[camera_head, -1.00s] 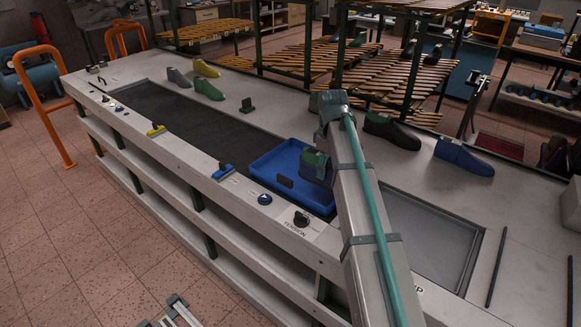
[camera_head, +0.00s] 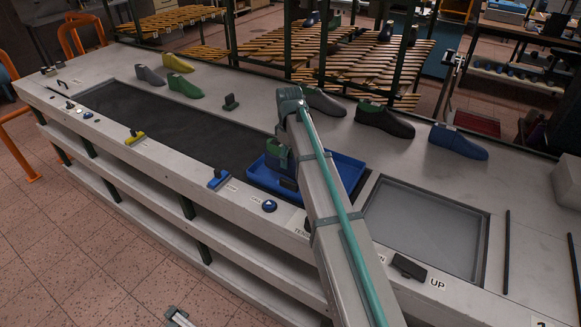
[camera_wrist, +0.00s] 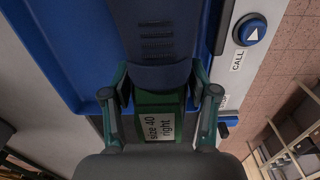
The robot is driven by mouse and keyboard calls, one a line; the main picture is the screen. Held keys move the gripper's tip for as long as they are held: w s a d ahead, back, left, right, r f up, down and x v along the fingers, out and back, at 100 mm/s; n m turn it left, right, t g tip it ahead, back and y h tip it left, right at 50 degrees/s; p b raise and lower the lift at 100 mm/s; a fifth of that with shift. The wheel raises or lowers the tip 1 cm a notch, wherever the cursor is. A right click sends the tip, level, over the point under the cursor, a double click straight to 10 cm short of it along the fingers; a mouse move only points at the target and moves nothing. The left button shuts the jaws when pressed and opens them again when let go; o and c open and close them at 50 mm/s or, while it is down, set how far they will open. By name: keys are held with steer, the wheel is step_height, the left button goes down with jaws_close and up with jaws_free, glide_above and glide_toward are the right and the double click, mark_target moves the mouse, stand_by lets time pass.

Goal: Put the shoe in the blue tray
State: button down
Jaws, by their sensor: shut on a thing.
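The shoe is a dark blue last (camera_wrist: 158,45) with a green top block labelled "size 40 right" in the wrist view. My gripper (camera_wrist: 160,98) is shut on the green block, one finger on each side. In the head view my gripper (camera_head: 278,155) is over the left end of the blue tray (camera_head: 349,174). The tray shows around the shoe in the wrist view (camera_wrist: 72,60). My arm hides part of the tray and the shoe. I cannot tell whether the shoe touches the tray floor.
Along the back of the bench stand other lasts: grey, yellow and green at left (camera_head: 183,85), black (camera_head: 384,120) and blue (camera_head: 458,142) at right. A wooden rack (camera_head: 375,65) stands behind. A grey recessed panel (camera_head: 425,225) lies right of the tray.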

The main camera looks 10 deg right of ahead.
steer(key=shift+a+f+p, duration=0.1)
steer(key=shift+f+p, duration=0.6)
steer(key=shift+f, duration=1.85)
steer(key=shift+f, duration=0.1)
steer(key=shift+c, duration=1.5)
jaws_free()
step_height(320, 180, up, 11)
steer(key=b, duration=0.3)
steer(key=shift+w+f, duration=0.1)
steer(key=shift+f, duration=0.1)
steer(key=shift+r, duration=0.75)
